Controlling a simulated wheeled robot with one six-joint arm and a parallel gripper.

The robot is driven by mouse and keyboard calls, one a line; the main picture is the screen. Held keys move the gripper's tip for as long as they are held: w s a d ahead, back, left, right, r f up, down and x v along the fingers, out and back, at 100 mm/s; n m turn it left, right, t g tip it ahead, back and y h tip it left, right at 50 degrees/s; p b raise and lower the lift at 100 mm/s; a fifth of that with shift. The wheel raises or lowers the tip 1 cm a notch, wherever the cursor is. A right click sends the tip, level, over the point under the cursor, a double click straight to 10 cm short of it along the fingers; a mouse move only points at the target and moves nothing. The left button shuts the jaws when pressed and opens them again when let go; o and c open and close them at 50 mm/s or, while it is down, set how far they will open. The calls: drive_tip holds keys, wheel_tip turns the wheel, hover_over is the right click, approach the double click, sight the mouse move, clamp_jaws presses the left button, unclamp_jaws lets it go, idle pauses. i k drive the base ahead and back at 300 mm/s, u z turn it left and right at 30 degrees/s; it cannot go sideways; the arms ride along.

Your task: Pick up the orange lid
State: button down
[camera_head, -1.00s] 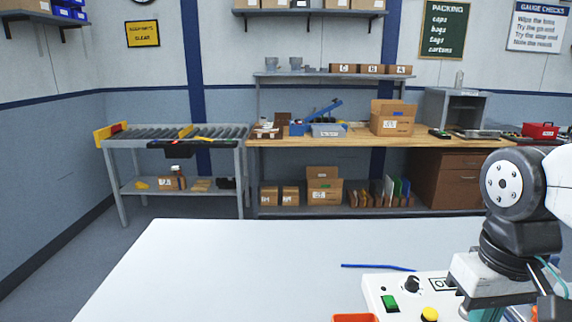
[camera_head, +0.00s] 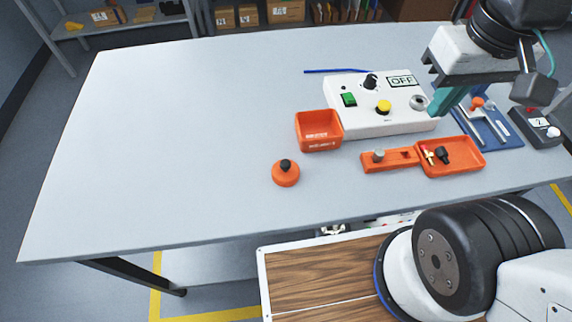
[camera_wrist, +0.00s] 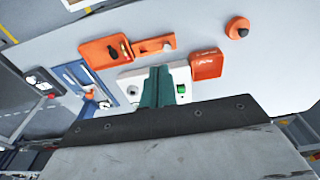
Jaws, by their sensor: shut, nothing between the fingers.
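The orange lid (camera_head: 286,174) is a round disc with a black knob on top. It lies flat on the white table, left of centre in the head view and near the front edge. It also shows at the upper right of the wrist view (camera_wrist: 237,28). My gripper (camera_head: 440,106) has teal fingers and hangs above the right end of the white control box (camera_head: 381,116). In the wrist view the fingers (camera_wrist: 157,88) are together with nothing between them. The gripper is well to the right of the lid and apart from it.
An orange square bin (camera_head: 319,131) stands between the lid and the control box. An orange tray (camera_head: 452,157) with small parts lies to the right. A blue tool board (camera_head: 487,128) and a dark box (camera_head: 538,128) are farther right. The table's left half is clear (camera_head: 160,140).

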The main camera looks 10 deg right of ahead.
sight(285, 173)
drive_tip(key=k, duration=0.5)
drive_tip(key=z, duration=2.4)
drive_tip(key=k, duration=1.5)
drive_tip(key=u, duration=1.8)
